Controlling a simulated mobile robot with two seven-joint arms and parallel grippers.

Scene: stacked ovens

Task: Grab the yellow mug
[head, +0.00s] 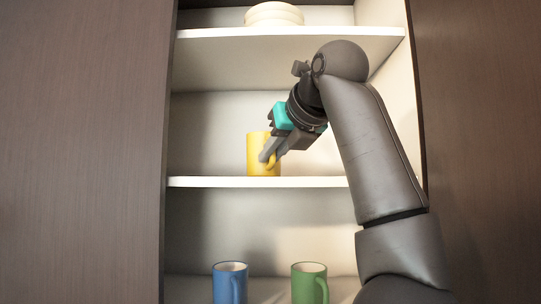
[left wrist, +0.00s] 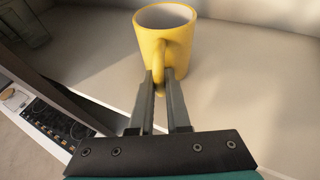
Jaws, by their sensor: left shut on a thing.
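The yellow mug (head: 256,160) stands upright on the middle shelf of the cabinet, near the front edge. My left gripper (head: 269,154) reaches it from the right, with its fingers at the mug's handle. In the left wrist view the yellow mug (left wrist: 188,50) has its handle toward me, between the two fingers of my left gripper (left wrist: 162,88). The fingers are shut on the handle. Part of the mug's right side is hidden by the gripper in the head view. My right gripper is not in view.
A blue mug (head: 226,283) and a green mug (head: 304,284) stand on the shelf below. Pale stacked bowls (head: 274,14) sit on the top shelf (head: 290,32). Dark cabinet panels (head: 80,150) flank the shelves. The middle shelf is clear left of the yellow mug.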

